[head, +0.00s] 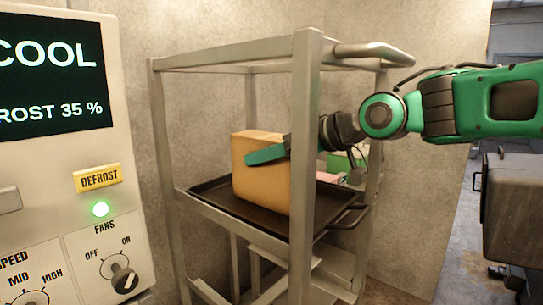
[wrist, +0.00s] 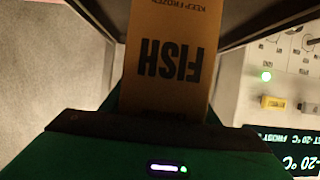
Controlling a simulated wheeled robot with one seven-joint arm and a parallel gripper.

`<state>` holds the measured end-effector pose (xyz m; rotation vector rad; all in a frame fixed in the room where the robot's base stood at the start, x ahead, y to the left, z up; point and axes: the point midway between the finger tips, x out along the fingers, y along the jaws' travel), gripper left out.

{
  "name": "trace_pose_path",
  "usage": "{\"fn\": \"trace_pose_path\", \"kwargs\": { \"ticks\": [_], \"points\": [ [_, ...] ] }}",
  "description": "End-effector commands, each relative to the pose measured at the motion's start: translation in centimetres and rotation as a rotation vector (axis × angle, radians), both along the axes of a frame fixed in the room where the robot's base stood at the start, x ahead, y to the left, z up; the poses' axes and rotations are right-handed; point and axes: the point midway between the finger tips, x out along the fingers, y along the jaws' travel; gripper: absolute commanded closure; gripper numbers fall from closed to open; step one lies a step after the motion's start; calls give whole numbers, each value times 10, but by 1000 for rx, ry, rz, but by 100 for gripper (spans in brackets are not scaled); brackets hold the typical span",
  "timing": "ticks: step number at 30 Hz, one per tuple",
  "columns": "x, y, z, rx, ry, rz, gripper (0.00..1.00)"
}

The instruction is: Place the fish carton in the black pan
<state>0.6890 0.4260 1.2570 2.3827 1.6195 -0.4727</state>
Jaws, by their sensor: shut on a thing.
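The fish carton (head: 262,185) is a tan upright box in the head view, within the outline of the black pan (head: 218,205) on the metal rack. I cannot tell whether its bottom touches the pan. My gripper (head: 268,154) reaches in from the right and is shut on the carton's upper part, with one green finger across its face. In the wrist view the carton (wrist: 168,60) shows the word FISH upside down, just beyond the gripper's dark edge. The fingertips are hidden in the wrist view.
The rack's front post (head: 304,130) stands close to the carton, and its top rail (head: 230,55) runs above. A green item (head: 345,160) and a pink item lie behind my wrist. A control panel (head: 60,170) stands at left and a dark cart (head: 515,215) at right.

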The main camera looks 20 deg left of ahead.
Motion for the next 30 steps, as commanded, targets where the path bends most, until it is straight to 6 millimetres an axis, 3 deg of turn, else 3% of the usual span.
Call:
{"fn": "trace_pose_path", "kwargs": {
  "ticks": [6, 7, 9, 20, 30],
  "points": [
    [0, 0, 0, 3, -2, 0, 95],
    [0, 0, -2, 1, 0, 0, 41],
    [0, 0, -2, 1, 0, 0, 27],
    [0, -1, 1, 1, 0, 0, 27],
    [-18, -50, 23, 4, -2, -3, 27]
  ]
}}
